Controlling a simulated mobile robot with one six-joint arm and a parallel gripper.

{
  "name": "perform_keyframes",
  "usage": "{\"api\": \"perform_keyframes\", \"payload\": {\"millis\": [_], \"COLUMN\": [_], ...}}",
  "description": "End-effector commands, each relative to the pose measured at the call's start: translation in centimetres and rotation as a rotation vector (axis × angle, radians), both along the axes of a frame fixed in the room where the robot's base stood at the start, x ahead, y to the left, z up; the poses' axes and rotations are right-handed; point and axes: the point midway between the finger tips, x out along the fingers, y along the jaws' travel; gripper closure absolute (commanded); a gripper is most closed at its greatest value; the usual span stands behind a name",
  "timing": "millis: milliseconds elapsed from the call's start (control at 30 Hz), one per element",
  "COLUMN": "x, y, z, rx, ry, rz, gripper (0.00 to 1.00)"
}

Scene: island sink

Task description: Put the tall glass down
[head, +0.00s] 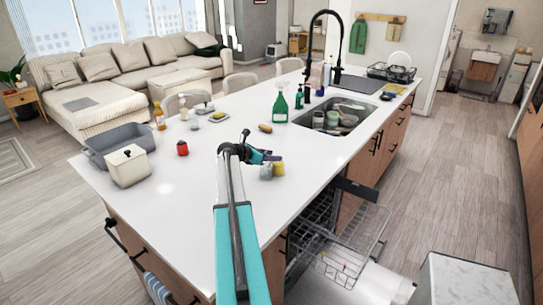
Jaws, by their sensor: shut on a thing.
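My gripper (268,157) is at the end of my arm, low over the middle of the white island counter (190,215). It is shut on what looks like the tall glass (265,172), a small greyish see-through shape just below the jaws. The jaws partly cover it, and I cannot tell whether its base touches the counter. A yellow item (278,168) is close by on its right, perhaps touching it.
A sponge (265,128), green spray bottle (280,108) and sink with dishes (335,116) lie beyond. An open dishwasher rack (350,240) juts out right. The front-left counter is clear.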

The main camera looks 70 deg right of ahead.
Motion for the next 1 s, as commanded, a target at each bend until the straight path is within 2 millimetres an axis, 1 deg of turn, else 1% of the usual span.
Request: {"api": "perform_keyframes", "payload": {"millis": [200,233,300,333,733,867,1000], "x": [0.0,0.0,0.0,0.0,0.0,0.3,0.9], "y": [0.0,0.0,0.0,0.0,0.0,0.7,2.1], "z": [-0.3,-0.2,-0.2,-0.2,0.1,0.3,0.9], "rx": [-0.001,0.000,0.000,0.000,0.000,0.000,-0.001], "ry": [0.000,0.000,0.000,0.000,0.000,0.000,0.000], "rz": [0.000,0.000,0.000,0.000,0.000,0.001,0.001], "gripper": [0.86,0.54,0.42,0.41,0.41,0.41,0.41]}}
